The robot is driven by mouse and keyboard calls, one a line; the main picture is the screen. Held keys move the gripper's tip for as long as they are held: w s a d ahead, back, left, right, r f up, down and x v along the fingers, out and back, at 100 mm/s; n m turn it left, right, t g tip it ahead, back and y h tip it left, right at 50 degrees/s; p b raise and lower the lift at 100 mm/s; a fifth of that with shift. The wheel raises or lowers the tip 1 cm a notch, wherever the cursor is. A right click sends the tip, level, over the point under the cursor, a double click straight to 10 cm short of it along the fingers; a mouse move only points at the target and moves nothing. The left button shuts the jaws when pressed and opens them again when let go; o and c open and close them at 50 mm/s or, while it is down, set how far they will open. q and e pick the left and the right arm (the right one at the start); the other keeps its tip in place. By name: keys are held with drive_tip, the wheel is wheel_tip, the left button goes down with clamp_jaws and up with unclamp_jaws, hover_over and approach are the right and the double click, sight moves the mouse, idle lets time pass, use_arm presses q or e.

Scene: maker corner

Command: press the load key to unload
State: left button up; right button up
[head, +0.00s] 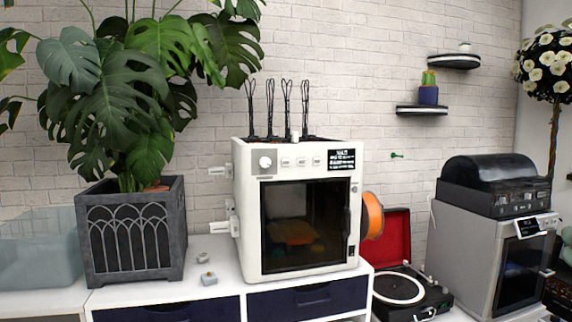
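A white 3D printer (248,215) stands on a white cabinet, its dark glass door closed. A row of three small light keys (302,162) is on its upper front panel, between a round knob (265,162) and a small lit display (341,159). The lettering on the keys and display is too small to read surely, so I cannot tell which is the load key. An orange spool (372,215) is on the printer's right side. Neither of my grippers is in view, and nothing covers the keys.
A large plant in a dark grey planter (177,225) stands left of the printer. A red-lidded turntable (398,290) and a second grey machine (466,245) are at the right. Small parts (208,278) lie on the white cabinet top (222,256). The space before the panel is clear.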

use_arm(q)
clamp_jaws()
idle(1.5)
